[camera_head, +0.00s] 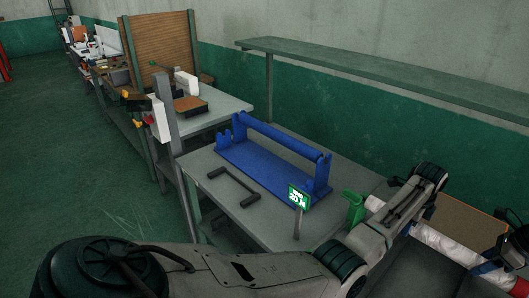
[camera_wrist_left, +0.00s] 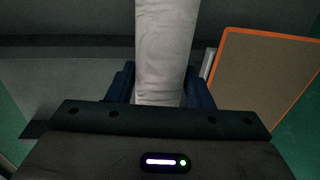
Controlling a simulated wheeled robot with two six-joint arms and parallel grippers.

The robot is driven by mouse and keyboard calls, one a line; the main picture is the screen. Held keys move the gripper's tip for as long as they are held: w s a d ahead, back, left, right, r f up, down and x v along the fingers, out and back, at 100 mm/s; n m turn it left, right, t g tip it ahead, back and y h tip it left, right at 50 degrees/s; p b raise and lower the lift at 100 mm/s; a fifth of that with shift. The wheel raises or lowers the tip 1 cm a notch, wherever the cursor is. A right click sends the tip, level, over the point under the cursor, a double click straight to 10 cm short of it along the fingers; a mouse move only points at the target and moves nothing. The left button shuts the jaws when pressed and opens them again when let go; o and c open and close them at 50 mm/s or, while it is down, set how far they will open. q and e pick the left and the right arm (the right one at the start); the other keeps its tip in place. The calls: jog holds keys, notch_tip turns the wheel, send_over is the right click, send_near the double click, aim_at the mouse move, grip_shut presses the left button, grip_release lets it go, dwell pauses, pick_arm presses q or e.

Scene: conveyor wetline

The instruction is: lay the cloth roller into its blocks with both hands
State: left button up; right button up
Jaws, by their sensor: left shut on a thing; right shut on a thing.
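The cloth roller (camera_head: 450,251), wrapped in pale cloth, is held slanting at the lower right, past the table's right end. The blue stand with end blocks (camera_head: 270,172) stands on the table, apart from the roller.
A blue bar (camera_head: 275,135) spans the stand's rear uprights. A dark U-shaped handle (camera_head: 235,187) lies in front. A green-lit sign (camera_head: 298,197) and a green bracket (camera_head: 353,207) stand at the table's right. An orange-edged board (camera_wrist_left: 265,90) lies beside the roller.

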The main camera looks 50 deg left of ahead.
dwell(0.4)
pick_arm(q)
jog(key=shift+f, duration=0.35)
pick_arm(e)
jog(key=shift+f, duration=0.3)
pick_arm(q)
jog(key=shift+f, duration=0.1)
pick_arm(e)
jog(key=shift+f, duration=0.1)
pick_arm(q)
jog(key=o, duration=1.1)
pick_arm(e)
jog(key=o, duration=1.1)
pick_arm(q)
jog(key=shift+o, duration=1.2)
pick_arm(e)
jog(key=shift+o, duration=1.2)
jog(key=shift+s, duration=0.1)
pick_arm(q)
jog(key=shift+o, duration=0.4)
jog(key=o, duration=0.5)
pick_arm(e)
jog(key=o, duration=0.6)
jog(key=shift+c, duration=0.2)
